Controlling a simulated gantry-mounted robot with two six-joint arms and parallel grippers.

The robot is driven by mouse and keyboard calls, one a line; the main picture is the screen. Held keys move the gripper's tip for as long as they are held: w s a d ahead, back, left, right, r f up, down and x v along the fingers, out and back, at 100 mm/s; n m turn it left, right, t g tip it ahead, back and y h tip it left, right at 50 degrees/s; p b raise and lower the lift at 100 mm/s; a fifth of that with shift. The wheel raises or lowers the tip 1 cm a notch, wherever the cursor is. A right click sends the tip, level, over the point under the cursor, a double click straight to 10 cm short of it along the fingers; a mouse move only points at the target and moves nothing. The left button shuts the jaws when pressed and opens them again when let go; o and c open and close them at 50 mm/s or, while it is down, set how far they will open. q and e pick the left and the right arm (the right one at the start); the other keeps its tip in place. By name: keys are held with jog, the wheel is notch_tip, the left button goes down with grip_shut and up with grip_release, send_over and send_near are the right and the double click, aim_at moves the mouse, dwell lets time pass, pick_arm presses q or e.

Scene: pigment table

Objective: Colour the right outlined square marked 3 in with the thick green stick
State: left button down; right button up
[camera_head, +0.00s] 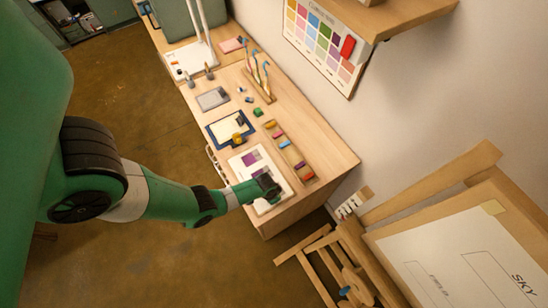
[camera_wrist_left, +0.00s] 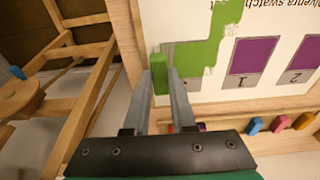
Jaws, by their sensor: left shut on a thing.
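My left gripper (camera_head: 268,187) is at the right end of the white swatch sheet (camera_head: 239,169). In the left wrist view my left gripper (camera_wrist_left: 160,85) is shut on a thick green stick (camera_wrist_left: 159,64), which overlaps the sheet's edge (camera_wrist_left: 150,20). I cannot tell whether its tip touches the paper. Beside it, an uneven green patch (camera_wrist_left: 208,50) partly covers a grey square and runs on past it up the sheet; grey (camera_wrist_left: 187,84) shows at its edges. Squares marked 1 (camera_wrist_left: 254,55) and 2 (camera_wrist_left: 302,53) are purple. The mark 3 is not visible. My right gripper is not in view.
A wooden rack (camera_head: 292,160) with coloured sticks lies beside the sheet. A blue-edged tray (camera_head: 222,141) and a green block (camera_head: 257,112) are farther along the table. The table's near end (camera_head: 290,214) is close to my gripper, with a wooden easel (camera_head: 345,245) beyond it.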

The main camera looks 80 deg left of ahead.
pick_arm(q)
jog(key=shift+f+b, duration=0.95)
jog(key=shift+s+a+r, duration=0.1)
jog(key=shift+s+a, duration=0.15)
jog(key=shift+a, duration=0.45)
jog(key=shift+s+a+r, duration=0.1)
jog(key=shift+s+a, duration=0.15)
jog(key=shift+a, duration=0.4)
jog(key=shift+f, duration=0.25)
jog(key=shift+w+d+r, duration=0.1)
jog(key=shift+w+d, duration=0.15)
jog(key=shift+d, duration=0.45)
jog(key=shift+w+d+r, duration=0.1)
jog(key=shift+w+d, duration=0.15)
jog(key=shift+d, duration=0.4)
jog(key=shift+f, duration=0.25)
jog(key=shift+s+a+r, duration=0.1)
jog(key=shift+s+a, duration=0.15)
jog(key=shift+a, duration=0.45)
jog(key=shift+s+a+r, duration=0.1)
jog(key=shift+s+a, duration=0.15)
jog(key=shift+a, duration=0.4)
